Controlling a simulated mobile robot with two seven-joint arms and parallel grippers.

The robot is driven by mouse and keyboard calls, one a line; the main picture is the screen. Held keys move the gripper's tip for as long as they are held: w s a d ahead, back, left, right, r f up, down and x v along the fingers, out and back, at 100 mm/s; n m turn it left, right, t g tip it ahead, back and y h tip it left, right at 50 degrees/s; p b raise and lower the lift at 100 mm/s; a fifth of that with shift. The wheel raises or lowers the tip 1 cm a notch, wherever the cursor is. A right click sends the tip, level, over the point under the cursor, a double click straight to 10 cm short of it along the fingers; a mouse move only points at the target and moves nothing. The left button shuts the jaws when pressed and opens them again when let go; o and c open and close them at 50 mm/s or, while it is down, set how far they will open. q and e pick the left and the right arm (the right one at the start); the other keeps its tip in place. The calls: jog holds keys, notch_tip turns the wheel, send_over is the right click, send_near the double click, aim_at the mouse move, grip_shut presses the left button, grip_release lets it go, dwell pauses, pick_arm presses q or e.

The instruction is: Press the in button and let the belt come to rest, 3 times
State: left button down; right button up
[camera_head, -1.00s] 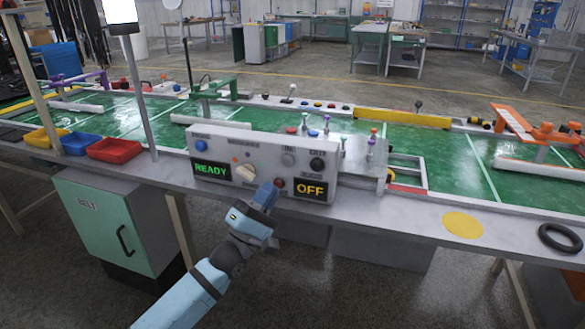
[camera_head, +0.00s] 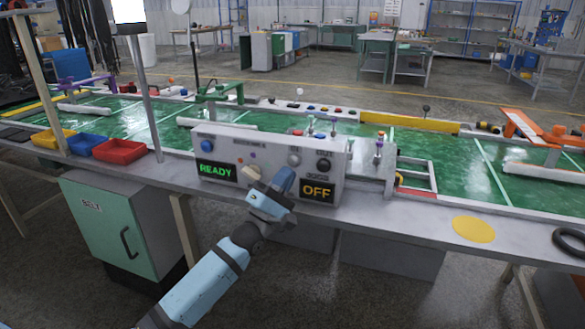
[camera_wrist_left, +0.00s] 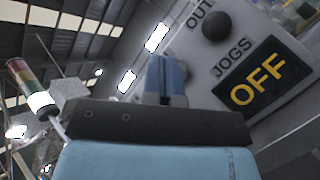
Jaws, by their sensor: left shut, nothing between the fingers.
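The white control panel (camera_head: 225,150) stands at the near edge of the green belt (camera_head: 350,140). It bears a grey in button (camera_head: 294,160), a black out button (camera_head: 323,165), a green READY display (camera_head: 217,171) and a yellow OFF display (camera_head: 317,190). My left gripper (camera_head: 286,176) is shut and empty, its tips just below the in button in the head view. I cannot tell whether they touch the panel. In the left wrist view the closed fingers (camera_wrist_left: 166,76) point at the panel, left of the out button (camera_wrist_left: 215,24); they seem to hide the in button.
A cream selector knob (camera_head: 253,172) and a blue button (camera_head: 207,145) are on the panel. Red (camera_head: 119,152) and blue (camera_head: 85,146) bins stand left of it. A yellow disc (camera_head: 473,229) and a black ring (camera_head: 570,241) lie on the right ledge.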

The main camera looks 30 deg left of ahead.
pick_arm(q)
jog(key=shift+w+a+h, duration=0.2)
jog(key=shift+w+h, duration=0.1)
jog(key=shift+w, duration=0.6)
jog(key=shift+w, duration=0.1)
dwell(1.3)
jog(key=shift+w+a, duration=0.15)
jog(key=shift+w, duration=0.15)
jog(key=shift+w+a, duration=0.1)
jog(key=shift+w, duration=0.4)
dwell(0.7)
jog(key=shift+s+d+p, duration=0.2)
jog(key=shift+s+p, duration=0.15)
jog(key=shift+s, duration=0.55)
jog(key=shift+s+d+p, duration=0.2)
jog(key=shift+s+p, duration=0.2)
jog(key=shift+s, duration=0.4)
jog(key=shift+s+d+p, duration=0.2)
jog(key=shift+s+p, duration=0.15)
jog(key=shift+s, duration=0.5)
jog(key=shift+s+d+p, duration=0.2)
jog(key=shift+s+p, duration=0.2)
jog(key=shift+s, duration=0.4)
